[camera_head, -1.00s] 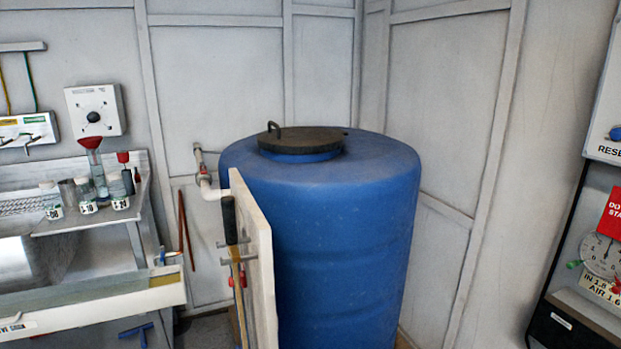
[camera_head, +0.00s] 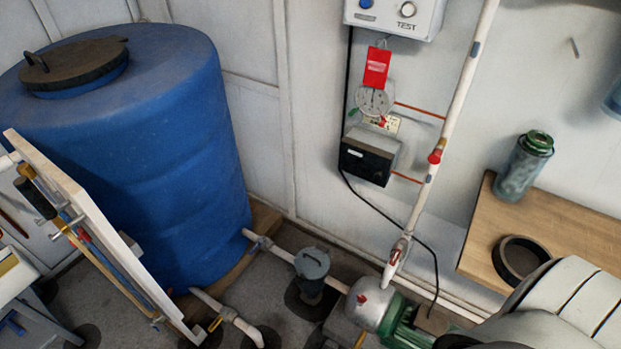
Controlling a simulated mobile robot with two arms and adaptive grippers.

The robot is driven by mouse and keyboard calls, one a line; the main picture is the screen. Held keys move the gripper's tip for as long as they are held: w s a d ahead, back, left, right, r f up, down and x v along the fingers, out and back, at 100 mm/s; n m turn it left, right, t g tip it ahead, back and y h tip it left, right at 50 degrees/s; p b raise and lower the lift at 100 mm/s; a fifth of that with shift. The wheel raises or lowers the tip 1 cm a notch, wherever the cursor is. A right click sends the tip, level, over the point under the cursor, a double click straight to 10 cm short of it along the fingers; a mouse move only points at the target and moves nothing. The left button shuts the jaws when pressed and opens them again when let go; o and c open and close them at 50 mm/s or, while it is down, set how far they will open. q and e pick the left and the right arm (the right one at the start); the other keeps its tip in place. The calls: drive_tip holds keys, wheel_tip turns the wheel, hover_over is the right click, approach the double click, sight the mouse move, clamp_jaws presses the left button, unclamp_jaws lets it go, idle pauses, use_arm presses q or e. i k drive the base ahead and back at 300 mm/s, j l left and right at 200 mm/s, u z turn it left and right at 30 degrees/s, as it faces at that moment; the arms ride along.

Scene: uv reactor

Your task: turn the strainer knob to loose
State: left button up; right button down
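A grey pot with a round lid (camera_head: 312,263), which looks like the strainer, sits in the white pipe line on the floor, right of the blue tank. A small raised handle or knob shows on its lid; whether it is tight or loose is too small to tell. Neither of my grippers is in view. A white rounded link of my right arm shows at the bottom right.
The blue tank (camera_head: 190,130) with a black lid fills the left. A white panel (camera_head: 85,220) with tools stands before it. A vertical pipe with a red valve (camera_head: 435,157) rises behind the pump. A wooden table (camera_head: 560,235) at right holds a green-capped jar (camera_head: 524,165) and a black ring (camera_head: 520,260).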

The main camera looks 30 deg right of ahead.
sight(300, 278)
drive_tip(key=z, duration=0.9)
